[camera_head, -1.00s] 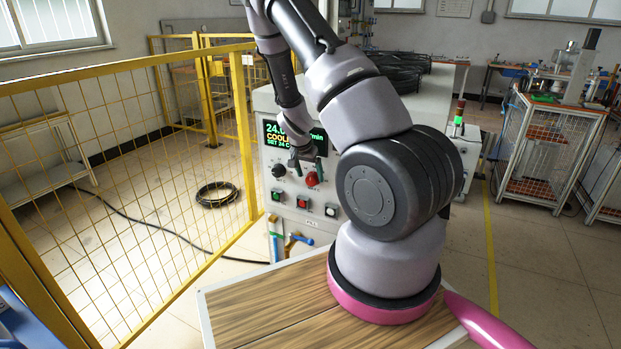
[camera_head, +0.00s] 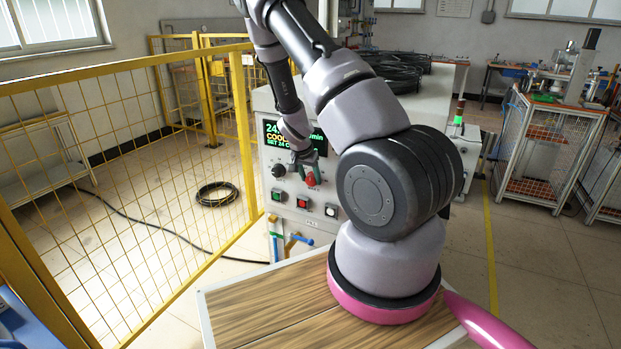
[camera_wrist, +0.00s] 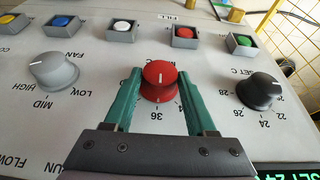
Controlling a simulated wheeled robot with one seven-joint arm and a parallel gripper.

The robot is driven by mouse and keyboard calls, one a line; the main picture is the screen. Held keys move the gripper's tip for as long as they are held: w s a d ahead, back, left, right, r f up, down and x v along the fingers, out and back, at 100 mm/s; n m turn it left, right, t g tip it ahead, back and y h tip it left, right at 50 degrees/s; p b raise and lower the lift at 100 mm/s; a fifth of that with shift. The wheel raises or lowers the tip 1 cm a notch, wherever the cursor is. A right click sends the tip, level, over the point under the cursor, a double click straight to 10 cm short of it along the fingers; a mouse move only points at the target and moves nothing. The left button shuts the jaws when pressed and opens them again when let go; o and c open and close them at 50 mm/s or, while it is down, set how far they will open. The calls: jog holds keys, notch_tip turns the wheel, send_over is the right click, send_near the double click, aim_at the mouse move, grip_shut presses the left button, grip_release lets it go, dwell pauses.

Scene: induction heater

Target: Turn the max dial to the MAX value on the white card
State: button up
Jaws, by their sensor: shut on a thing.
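The red dial (camera_wrist: 158,82) is in the middle of the wrist view, which shows the panel upside down. A white pointer line on its top points up in that picture. The figure 36 and part of another number show beside it. My gripper (camera_wrist: 159,77) has green fingers on either side of the red dial and is shut on it. In the head view my gripper (camera_head: 309,172) is at the red dial (camera_head: 311,180) on the panel front, below the green-lit display (camera_head: 285,138). I cannot make out a white card with a MAX value.
A black dial (camera_wrist: 260,91) and a grey LOW-MID-HIGH dial (camera_wrist: 54,71) flank the red one. A row of push buttons, including a red one (camera_wrist: 184,36), runs along the panel. A yellow mesh fence (camera_head: 150,170) stands left of the cabinet.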

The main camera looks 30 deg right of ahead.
jog(key=shift+a, duration=0.1)
jog(key=g+h, duration=0.2)
jog(key=shift+w+a+f+n+g, duration=0.1)
jog(key=shift+w+a+n+g, duration=0.05)
jog(key=shift+w+n+g, duration=0.2)
jog(key=g+h, duration=0.1)
jog(key=n+g+h, duration=0.1)
jog(key=g+h, duration=0.1)
jog(key=shift+w+a+f, duration=0.15)
jog(key=shift+w, duration=0.05)
jog(key=shift+g, duration=0.25)
dwell(0.4)
jog(key=o, duration=1.4)
jog(key=shift+c, duration=0.2)
jog(key=v, duration=1)
jog(key=shift+a, duration=0.45)
